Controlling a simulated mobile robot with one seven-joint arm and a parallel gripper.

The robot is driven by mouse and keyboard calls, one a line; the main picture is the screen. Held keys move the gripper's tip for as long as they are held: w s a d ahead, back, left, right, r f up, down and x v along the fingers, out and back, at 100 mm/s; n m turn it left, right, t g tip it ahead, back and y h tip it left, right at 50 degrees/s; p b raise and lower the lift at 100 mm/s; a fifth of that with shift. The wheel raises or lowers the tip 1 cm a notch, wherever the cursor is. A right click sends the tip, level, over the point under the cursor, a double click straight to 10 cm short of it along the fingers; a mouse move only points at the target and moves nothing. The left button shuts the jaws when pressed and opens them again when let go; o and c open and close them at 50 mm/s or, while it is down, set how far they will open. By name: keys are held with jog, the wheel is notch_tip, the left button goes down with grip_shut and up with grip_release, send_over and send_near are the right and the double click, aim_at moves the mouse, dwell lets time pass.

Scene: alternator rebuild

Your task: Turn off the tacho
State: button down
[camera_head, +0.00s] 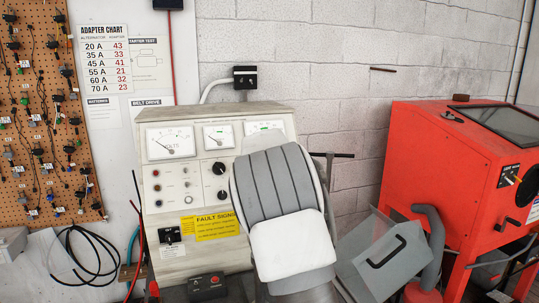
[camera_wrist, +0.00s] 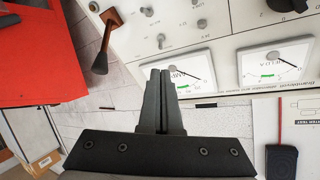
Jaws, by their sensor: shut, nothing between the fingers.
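The cream test bench (camera_head: 215,115) stands in the middle of the head view, with dials, buttons and knobs on its sloping front. No label readable as tacho shows, so I cannot tell which control it is. In the wrist view the panel (camera_wrist: 228,48) appears upside down. It carries several small metal toggle switches (camera_wrist: 160,40), a dial (camera_wrist: 180,65) partly covered by my fingertips, and a second dial (camera_wrist: 275,62). My gripper (camera_wrist: 160,72) is shut and empty in front of the panel; I cannot tell whether it touches. In the head view my arm hides it and the panel's right part.
A red cabinet (camera_head: 440,160) stands at the right, with a grey hose (camera_head: 432,235) beside it. A T-shaped lever (camera_head: 330,157) rises just right of my arm. A pegboard (camera_head: 40,120) with hanging leads is at the left, and black cables (camera_head: 85,255) lie below it.

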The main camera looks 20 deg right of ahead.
jog(key=shift+d, duration=0.1)
jog(key=p+x, duration=0.4)
jog(key=x, duration=0.4)
jog(key=shift+r+p, duration=0.15)
jog(key=shift+p, duration=0.2)
jog(key=shift+p+x, duration=0.45)
jog(key=shift+x, duration=0.55)
jog(key=shift+s+f+b, duration=0.15)
jog(key=shift+f+b, duration=0.25)
jog(key=shift+b, duration=0.95)
jog(key=shift+r, duration=0.15)
jog(key=shift+t+b, duration=0.3)
jog(key=shift+b, duration=0.15)
jog(key=shift+s+f+m+t+b, duration=0.25)
jog(key=shift+t+b, duration=0.35)
jog(key=shift+b, duration=2.7)
